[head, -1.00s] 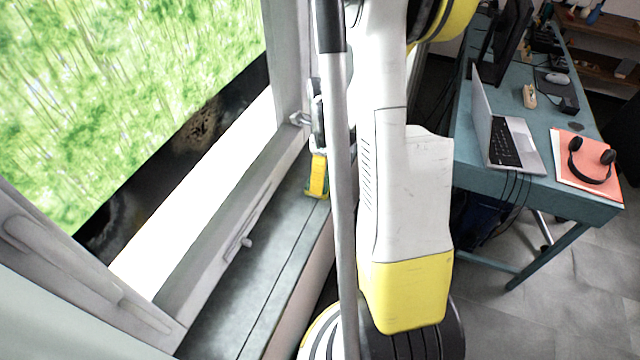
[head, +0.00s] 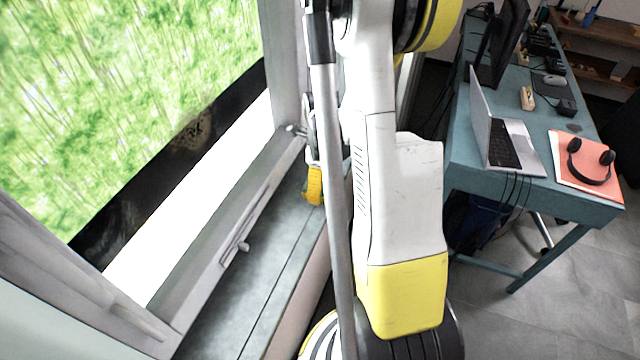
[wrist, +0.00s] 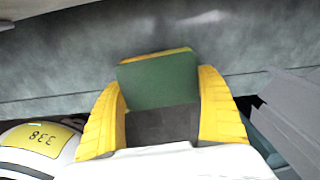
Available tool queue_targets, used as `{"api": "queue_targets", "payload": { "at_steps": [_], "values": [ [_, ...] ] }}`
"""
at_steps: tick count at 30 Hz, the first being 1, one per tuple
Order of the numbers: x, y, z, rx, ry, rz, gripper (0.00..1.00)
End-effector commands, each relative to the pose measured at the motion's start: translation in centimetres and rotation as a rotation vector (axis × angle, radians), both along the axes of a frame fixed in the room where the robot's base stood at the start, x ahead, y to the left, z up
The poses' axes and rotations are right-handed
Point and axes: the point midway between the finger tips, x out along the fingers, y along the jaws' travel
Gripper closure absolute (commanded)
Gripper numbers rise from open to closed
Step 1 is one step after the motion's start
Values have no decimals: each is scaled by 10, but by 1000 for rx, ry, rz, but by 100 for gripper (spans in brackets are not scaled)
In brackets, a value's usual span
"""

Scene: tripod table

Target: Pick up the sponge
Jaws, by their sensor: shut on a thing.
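The sponge (wrist: 158,82) is a green block with a thin yellow-orange layer along its far edge, seen in the wrist view. My gripper (wrist: 160,88) has its two yellow ridged fingers closed on the sponge's left and right sides. In the head view my gripper (head: 314,188) is at the grey window sill (head: 275,255), partly behind my arm. The sponge cannot be made out clearly in the head view. Whether it touches the sill or is just above it, I cannot tell.
The window frame (head: 225,215) with a handle borders the sill on the left. A blue-green desk (head: 470,150) with a laptop (head: 505,145) and headphones (head: 590,160) stands to the right. The near part of the sill is clear.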

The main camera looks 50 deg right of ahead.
Motion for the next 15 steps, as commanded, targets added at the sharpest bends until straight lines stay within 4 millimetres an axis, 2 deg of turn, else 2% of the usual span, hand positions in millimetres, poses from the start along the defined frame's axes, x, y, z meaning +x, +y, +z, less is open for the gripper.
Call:
{"api": "queue_targets", "payload": {
  "at_steps": [5,9,15],
  "values": [
    [0,0,19,0,0,0,27],
    [0,0,46,0,0,0,27],
    [-19,-46,71,0,0,-6,27]
  ]
}}
